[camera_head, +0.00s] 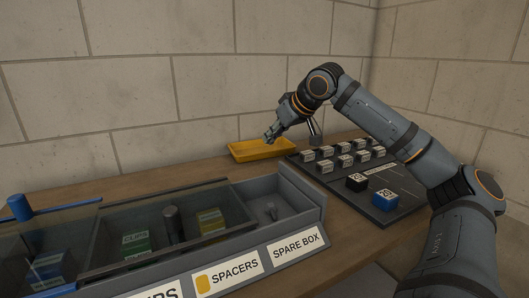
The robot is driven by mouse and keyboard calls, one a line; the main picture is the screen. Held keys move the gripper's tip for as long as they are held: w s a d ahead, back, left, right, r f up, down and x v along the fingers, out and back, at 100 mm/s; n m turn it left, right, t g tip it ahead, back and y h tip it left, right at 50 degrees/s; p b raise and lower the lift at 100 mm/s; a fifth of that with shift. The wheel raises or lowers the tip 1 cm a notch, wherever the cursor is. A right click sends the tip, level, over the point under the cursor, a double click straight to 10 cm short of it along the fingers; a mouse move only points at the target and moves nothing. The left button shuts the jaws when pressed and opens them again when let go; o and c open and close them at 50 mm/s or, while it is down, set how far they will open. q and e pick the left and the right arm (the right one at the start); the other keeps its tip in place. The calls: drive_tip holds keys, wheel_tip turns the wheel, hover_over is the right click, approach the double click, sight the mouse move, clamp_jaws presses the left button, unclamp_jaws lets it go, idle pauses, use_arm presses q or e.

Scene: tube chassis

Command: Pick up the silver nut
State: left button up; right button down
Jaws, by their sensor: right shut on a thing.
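No other silver nut shows clearly. The yellow tray (240,153) stands on the table by the back wall, and its visible floor looks empty. My left gripper is out of view.
A grey bin with compartments labelled SPACERS and SPARE BOX (296,245) fills the front left. A small grey peg (271,211) stands in the spare box. A dark board (340,188) with several marked blocks lies right of the tray. A blue-knobbed lid (20,207) is at far left.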

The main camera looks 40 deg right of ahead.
drive_tip(key=shift+s+r+b, duration=0.1)
drive_tip(key=shift+s+b, duration=0.8)
drive_tip(key=shift+s, duration=0.05)
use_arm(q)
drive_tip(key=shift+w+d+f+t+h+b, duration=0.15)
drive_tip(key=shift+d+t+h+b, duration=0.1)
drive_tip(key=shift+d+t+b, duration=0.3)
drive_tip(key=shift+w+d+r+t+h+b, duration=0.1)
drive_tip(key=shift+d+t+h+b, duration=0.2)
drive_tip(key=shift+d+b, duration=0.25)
use_arm(e)
drive_tip(key=s+r, duration=0.3)
drive_tip(key=s, duration=0.3)
drive_tip(key=shift+a+r, duration=0.15)
